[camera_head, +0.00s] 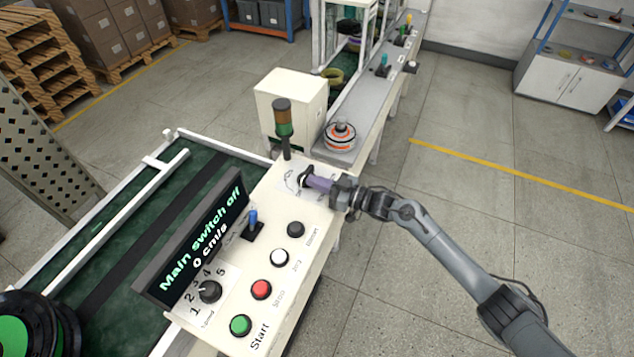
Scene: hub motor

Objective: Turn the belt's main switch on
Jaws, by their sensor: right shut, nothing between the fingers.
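The control panel (262,262) is a cream box beside the belt (130,235). Its display (195,240) reads "Main switch off" and "0 cm/s". A dark knob (304,177) on a pale plate at the panel's far end looks like the main switch; its marks are too small to read. My right gripper (312,183) reaches in from the right, low over the panel, with its tip at this knob and partly covering it. It is shut with nothing between the fingers. I cannot tell if it touches the knob. My left gripper is out of view.
The panel also has a blue-handled lever (252,222), a speed dial (209,291), and green (240,325), red (261,289), white (279,257) and black (296,229) buttons. A signal lamp (283,118) stands close beyond the knob. Floor on the right is clear.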

